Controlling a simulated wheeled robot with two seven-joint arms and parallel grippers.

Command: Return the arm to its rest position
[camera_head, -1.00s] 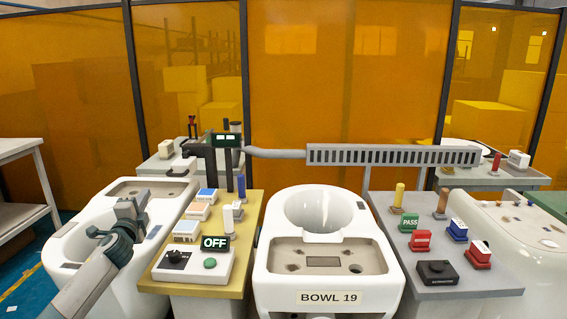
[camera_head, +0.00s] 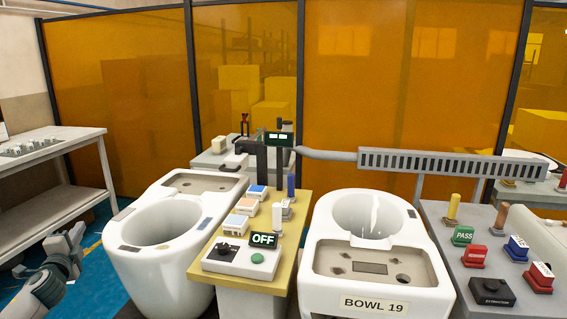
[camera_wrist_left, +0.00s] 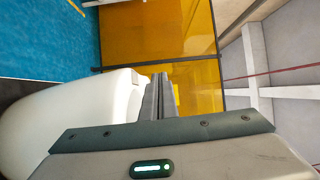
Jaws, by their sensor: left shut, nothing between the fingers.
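My left arm comes in at the lower left of the head view, and its gripper (camera_head: 72,238) is at the far left, beside the left toilet bowl and apart from it. In the left wrist view the gripper's fingers (camera_wrist_left: 160,98) are together with nothing between them. The left toilet bowl (camera_head: 165,262) is white, with an open basin, and its white side (camera_wrist_left: 75,112) also shows in the left wrist view. My right gripper is not in view.
A control table (camera_head: 230,283) with an OFF box (camera_head: 238,256) stands between the left bowl and BOWL 19 (camera_head: 365,262). A grey table (camera_head: 440,222) with coloured stamps is at the right. A shelf (camera_head: 60,152) stands at the left. Blue floor (camera_head: 100,285) is open near my gripper.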

